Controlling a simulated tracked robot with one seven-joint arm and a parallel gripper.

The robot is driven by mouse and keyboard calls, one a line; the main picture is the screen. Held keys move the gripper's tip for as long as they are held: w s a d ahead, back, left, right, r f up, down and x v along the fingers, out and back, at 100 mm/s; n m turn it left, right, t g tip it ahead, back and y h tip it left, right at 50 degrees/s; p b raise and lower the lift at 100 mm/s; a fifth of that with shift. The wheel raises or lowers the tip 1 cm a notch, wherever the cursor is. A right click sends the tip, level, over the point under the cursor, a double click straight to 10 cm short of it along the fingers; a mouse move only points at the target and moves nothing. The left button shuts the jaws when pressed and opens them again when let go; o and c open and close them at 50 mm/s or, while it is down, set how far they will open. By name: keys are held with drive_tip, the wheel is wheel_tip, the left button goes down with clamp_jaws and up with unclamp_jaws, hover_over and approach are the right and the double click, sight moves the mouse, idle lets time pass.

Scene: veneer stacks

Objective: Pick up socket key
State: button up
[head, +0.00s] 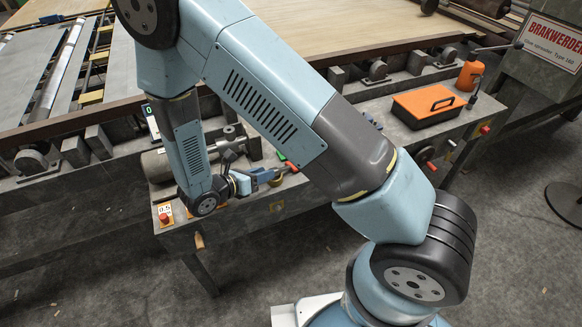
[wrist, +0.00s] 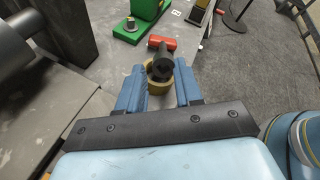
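The socket key appears to be the dark round piece (wrist: 160,66) with a red crossbar (wrist: 161,43) in the wrist view. Its dark end points towards my camera, between and just beyond the tips of my gripper (wrist: 160,80). The two blue fingers stand apart on either side of it, and I see no clear grip. In the head view my gripper (head: 265,174) is low over the near edge of the workbench, and a small red piece (head: 292,167) shows just beyond it. The key's lower part is hidden.
A green block (wrist: 128,30) stands beyond the red bar. A large grey roller (wrist: 25,45) is at the left. On the bench's right are an orange-lidded box (head: 428,104) and an orange bottle (head: 469,75).

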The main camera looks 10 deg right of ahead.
drive_tip(key=shift+x, duration=1)
drive_tip(key=shift+c, duration=0.5)
clamp_jaws()
drive_tip(key=shift+r, duration=0.15)
